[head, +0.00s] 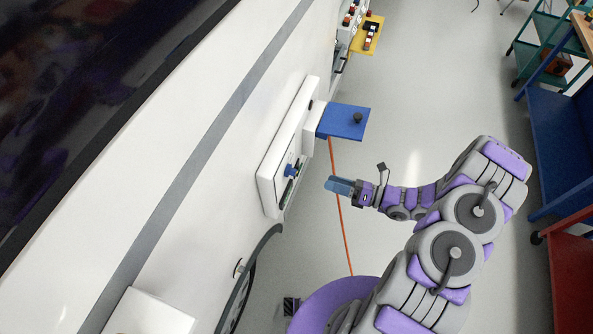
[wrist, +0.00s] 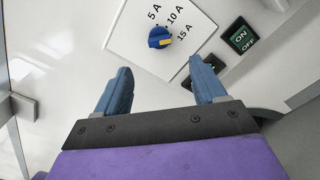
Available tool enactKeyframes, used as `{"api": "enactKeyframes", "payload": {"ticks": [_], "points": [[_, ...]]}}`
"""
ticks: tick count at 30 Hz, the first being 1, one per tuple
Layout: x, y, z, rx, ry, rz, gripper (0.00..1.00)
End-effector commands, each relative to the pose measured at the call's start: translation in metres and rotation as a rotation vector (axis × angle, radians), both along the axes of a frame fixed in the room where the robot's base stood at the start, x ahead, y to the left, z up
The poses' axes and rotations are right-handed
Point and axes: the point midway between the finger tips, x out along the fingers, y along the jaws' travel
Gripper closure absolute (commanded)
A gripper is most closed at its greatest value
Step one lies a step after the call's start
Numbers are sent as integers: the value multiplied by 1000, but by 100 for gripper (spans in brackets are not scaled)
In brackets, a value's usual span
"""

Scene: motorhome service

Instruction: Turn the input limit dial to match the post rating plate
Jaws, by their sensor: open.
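The input limit dial (wrist: 159,38) is a blue knob with a yellow mark, on a white plate (wrist: 135,42) lettered 5 A, 10 A and 15 A. Its yellow mark lies toward the right, roughly on the 15 A side. In the head view the blue dial (head: 291,170) is on the white wall panel (head: 268,178). My gripper (wrist: 160,66) is open and empty, its blue fingers apart below the dial in the wrist view. In the head view my gripper (head: 338,186) is right of the panel, not touching it. I cannot make out a post rating plate.
A green ON/OFF switch (wrist: 241,38) is right of the dial plate. Blue and red carts (head: 560,140) line the right. The floor between is mostly clear.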

Motion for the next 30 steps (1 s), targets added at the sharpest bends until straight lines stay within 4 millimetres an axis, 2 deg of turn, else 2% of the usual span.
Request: {"api": "enactKeyframes", "payload": {"ticks": [1,9,16,21,30], "points": [[3,11,0,1,2,4,30],[20,63,0,1,2,7,30],[33,101,0,-1,-2,5,30],[39,114,0,0,-1,4,30],[41,117,0,0,-1,1,30]]}}
